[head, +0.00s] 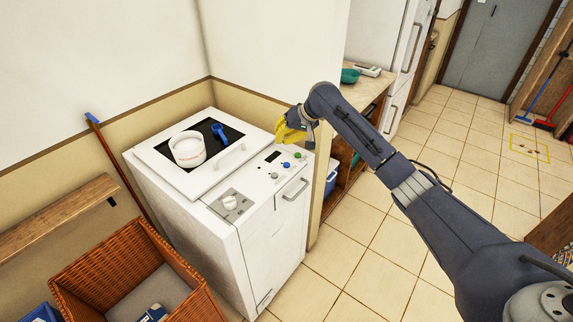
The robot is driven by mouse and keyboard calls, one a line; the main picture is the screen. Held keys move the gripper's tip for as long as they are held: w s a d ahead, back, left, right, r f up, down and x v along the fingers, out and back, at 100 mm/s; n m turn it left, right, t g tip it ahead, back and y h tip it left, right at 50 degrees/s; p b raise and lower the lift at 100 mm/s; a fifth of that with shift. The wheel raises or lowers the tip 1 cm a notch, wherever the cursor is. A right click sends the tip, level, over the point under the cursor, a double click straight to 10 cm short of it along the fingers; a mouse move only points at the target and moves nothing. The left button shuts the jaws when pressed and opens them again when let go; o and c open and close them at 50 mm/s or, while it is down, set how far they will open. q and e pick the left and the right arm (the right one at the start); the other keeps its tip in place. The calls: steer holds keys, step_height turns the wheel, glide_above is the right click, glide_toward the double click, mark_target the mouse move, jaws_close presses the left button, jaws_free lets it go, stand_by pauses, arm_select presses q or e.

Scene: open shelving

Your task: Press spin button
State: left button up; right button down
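The white washing machine (271,235) stands against the wall left of centre. Its control panel carries a small dark display (272,156), a blue button (286,164), a green button (298,155), a grey button (275,175) and a white dial (229,202). The labels are too small to read, so I cannot tell which one is spin. My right gripper (298,128) is above and behind the panel's right end, apart from the buttons. A yellow thing shows at it, and whether it is held or behind is unclear. My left gripper is not in view.
A white tub (187,149) and a blue brush-like item (220,132) sit on the machine's lid. A wicker basket (107,265) stands in front left. A wooden shelf (55,217) is at left. A wooden counter (368,92) stands right of the machine.

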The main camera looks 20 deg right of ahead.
steer(key=shift+f, duration=3.7)
steer(key=shift+f, duration=0.9)
steer(key=shift+r, duration=0.95)
steer(key=shift+r, duration=2.5)
